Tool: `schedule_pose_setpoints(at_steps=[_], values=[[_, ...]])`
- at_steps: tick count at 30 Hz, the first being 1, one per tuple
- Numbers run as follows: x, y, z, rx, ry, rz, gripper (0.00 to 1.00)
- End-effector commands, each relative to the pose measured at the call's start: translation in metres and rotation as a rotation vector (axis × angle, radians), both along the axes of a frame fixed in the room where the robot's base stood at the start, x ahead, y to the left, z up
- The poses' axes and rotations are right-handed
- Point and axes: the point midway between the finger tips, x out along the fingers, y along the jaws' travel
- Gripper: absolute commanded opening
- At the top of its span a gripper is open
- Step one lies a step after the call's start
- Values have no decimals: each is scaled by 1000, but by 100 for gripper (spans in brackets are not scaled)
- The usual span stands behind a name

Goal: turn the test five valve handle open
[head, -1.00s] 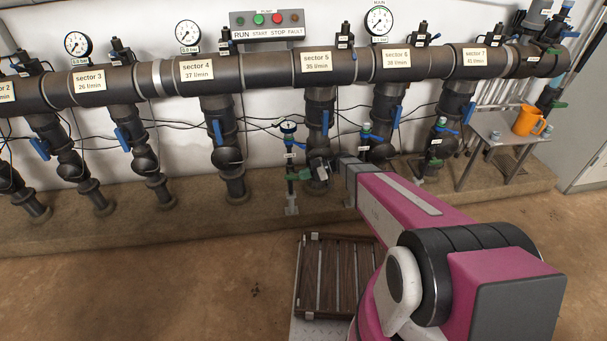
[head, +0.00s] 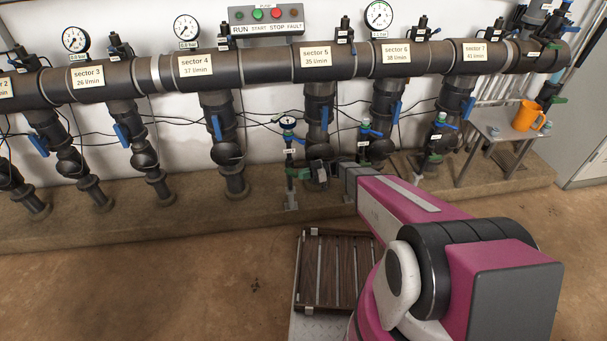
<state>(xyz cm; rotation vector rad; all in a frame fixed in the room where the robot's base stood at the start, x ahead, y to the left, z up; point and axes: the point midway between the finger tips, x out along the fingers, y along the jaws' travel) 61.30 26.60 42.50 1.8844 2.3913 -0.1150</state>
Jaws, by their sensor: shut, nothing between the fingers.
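The test five valve is on the thin standpipe (head: 290,185) with a small gauge on top, in front of the sector 5 branch. Its small label is too small to read. The green valve handle (head: 299,173) sits low on this standpipe and points to the right, toward my gripper. My gripper (head: 316,173) is shut and empty, just right of the handle at about the same height in the picture. I cannot tell whether the fingertips touch the handle. My wrist hides part of what lies behind it.
Blue-handled sector branches hang from the large pipe (head: 275,67). Another small tap standpipe (head: 363,147) stands just right of my gripper. A side table (head: 490,128) with an orange jug (head: 527,116) is at right. A slatted wooden pallet (head: 335,275) lies on the floor below my arm.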

Motion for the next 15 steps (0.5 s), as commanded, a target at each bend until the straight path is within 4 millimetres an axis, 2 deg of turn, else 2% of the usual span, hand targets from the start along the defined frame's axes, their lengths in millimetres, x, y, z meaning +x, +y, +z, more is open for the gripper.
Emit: schedule_pose_setpoints(at_steps=[15], values=[[-1,4,-10,3,0,0,0]])
